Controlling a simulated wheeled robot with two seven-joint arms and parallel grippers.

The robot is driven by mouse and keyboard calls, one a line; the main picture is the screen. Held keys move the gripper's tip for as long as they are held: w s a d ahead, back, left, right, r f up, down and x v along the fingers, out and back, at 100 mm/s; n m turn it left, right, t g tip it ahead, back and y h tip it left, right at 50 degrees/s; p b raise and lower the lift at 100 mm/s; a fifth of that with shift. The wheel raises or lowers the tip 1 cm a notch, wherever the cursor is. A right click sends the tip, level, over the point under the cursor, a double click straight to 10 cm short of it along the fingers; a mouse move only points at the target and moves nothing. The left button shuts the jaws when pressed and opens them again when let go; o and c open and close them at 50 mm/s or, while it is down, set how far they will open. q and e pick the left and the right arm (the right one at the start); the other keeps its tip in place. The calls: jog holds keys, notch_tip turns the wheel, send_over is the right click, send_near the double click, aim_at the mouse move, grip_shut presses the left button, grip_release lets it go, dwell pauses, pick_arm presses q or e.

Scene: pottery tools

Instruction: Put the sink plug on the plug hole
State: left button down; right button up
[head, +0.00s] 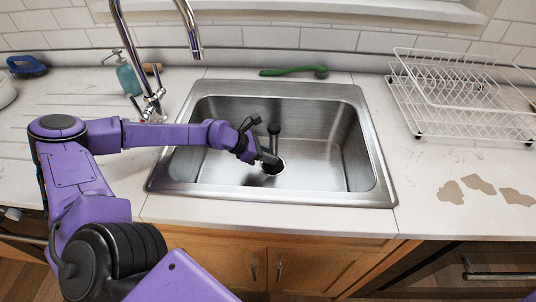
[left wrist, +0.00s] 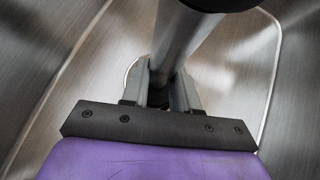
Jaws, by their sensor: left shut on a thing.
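The sink plug (head: 274,142) has an upright stem with a black knob on top. My left gripper (head: 270,158) is shut on the low part of this stem, inside the steel sink. In the left wrist view the grey stem (left wrist: 182,38) runs down between the two fingers (left wrist: 172,92). The plug hole (head: 273,169) is a dark round opening with a bright rim in the sink floor, just below the gripper. A curved piece of a bright rim also shows beside the fingers in the left wrist view. The plug's foot is mostly hidden, so I cannot tell whether it touches the hole. My right gripper is out of view.
The steel sink (head: 362,187) has raised walls around my left gripper, and its right half is empty. A tall tap (head: 153,104) and a teal bottle (head: 128,78) stand at the back left. A green brush (head: 293,71) lies behind the sink. A white dish rack (head: 462,100) stands right.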

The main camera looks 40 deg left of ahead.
pick_arm(q)
jog(key=c, duration=0.8)
grip_release()
jog(key=shift+s+a+r, duration=0.15)
jog(key=shift+r, duration=0.15)
jog(key=p+v, duration=0.3)
jog(key=v, duration=0.8)
jog(key=shift+s+a+r, duration=0.1)
jog(key=shift+s, duration=0.1)
